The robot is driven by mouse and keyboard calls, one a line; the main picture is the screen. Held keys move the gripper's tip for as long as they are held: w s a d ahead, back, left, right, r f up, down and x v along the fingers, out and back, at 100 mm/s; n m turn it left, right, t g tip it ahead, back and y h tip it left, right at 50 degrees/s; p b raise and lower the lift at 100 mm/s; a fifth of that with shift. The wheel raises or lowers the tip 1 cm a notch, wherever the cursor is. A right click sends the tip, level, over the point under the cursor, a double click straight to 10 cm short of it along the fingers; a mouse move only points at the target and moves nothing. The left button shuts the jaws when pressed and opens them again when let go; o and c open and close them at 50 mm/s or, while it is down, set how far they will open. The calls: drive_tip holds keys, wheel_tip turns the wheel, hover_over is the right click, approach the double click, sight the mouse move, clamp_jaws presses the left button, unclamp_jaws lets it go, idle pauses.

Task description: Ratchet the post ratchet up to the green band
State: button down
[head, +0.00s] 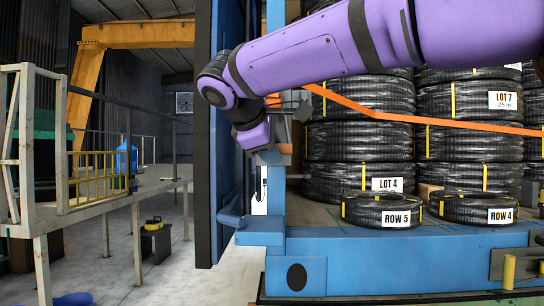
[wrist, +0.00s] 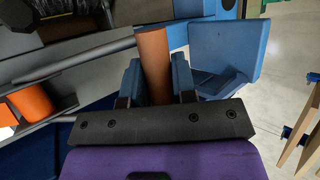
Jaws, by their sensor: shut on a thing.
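In the wrist view, my gripper (wrist: 154,82) has its two blue fingers closed on either side of an orange cylindrical handle (wrist: 152,48). A grey bar (wrist: 85,55) runs close to this handle. In the head view, my gripper (head: 274,150) is at the blue post (head: 274,192) on the near left corner of the load deck, and the arm hides much of the ratchet. An orange strap (head: 365,108) slopes from beside the post to the right across the coils. I cannot make out a green band in either view.
Stacks of black hose coils (head: 360,140) stand behind the strap, with ROW 5 (head: 385,219) and ROW 4 coils at the deck's front. A tall blue door panel (head: 228,60) stands left of the post. A railed platform (head: 95,200) is farther left, with open floor between.

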drive_tip(key=shift+s+r, duration=0.55)
drive_tip(key=shift+s, duration=0.1)
drive_tip(key=c, duration=0.9)
unclamp_jaws()
drive_tip(key=v, duration=1.1)
